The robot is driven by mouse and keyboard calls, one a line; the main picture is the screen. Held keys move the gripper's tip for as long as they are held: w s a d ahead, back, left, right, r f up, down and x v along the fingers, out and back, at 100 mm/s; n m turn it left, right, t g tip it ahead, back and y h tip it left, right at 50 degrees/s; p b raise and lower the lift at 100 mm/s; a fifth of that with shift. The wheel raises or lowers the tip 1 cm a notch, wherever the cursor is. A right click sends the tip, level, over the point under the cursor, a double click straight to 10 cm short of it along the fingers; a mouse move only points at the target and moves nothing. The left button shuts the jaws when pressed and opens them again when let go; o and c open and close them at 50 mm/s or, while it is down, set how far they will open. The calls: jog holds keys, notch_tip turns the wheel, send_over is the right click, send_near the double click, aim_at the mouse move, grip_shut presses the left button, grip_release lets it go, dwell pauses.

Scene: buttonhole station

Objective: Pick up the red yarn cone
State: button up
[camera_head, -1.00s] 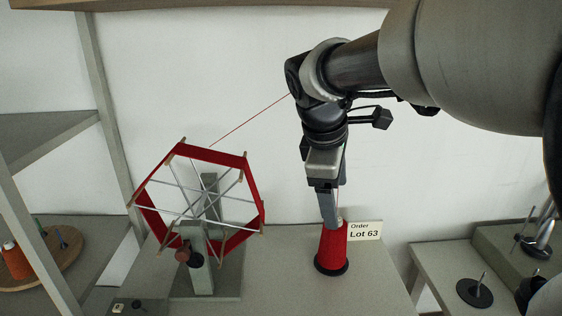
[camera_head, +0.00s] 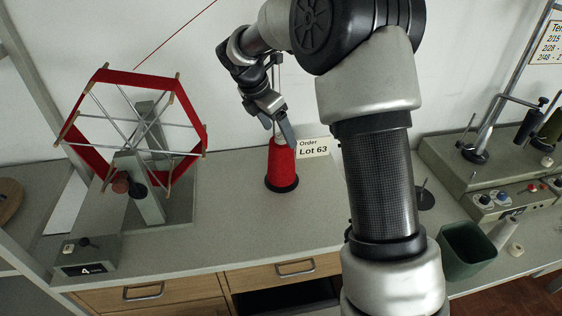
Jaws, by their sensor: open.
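The red yarn cone (camera_head: 282,165) stands upright on a black round base on the grey worktop, right of the yarn reel. A pale tip shows at its top. My gripper (camera_head: 278,130) is open, just above the cone at its upper left. One finger overlaps the cone's top in the picture; I cannot tell whether it touches. A card reading "Order Lot 63" (camera_head: 314,148) stands right behind the cone.
A reel (camera_head: 135,130) wound with red yarn stands left on the worktop (camera_head: 230,225). A thin red thread rises from it. A control box (camera_head: 85,255) sits front left. A green bin (camera_head: 466,250) and a winding station (camera_head: 500,170) are at the right. Drawers (camera_head: 150,292) lie below.

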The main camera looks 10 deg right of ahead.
aim_at(285, 145)
jog(key=x, duration=0.7)
jog(key=shift+w+d+f, duration=0.15)
jog(key=shift+f, duration=0.05)
jog(key=shift+r, duration=0.1)
jog(key=c, duration=1.8)
jog(key=shift+o, duration=0.2)
notch_tip(285, 145, up, 12)
jog(key=p, duration=0.3)
jog(key=shift+r, duration=0.2)
jog(key=shift+r+p, duration=1)
jog(key=shift+p, duration=0.1)
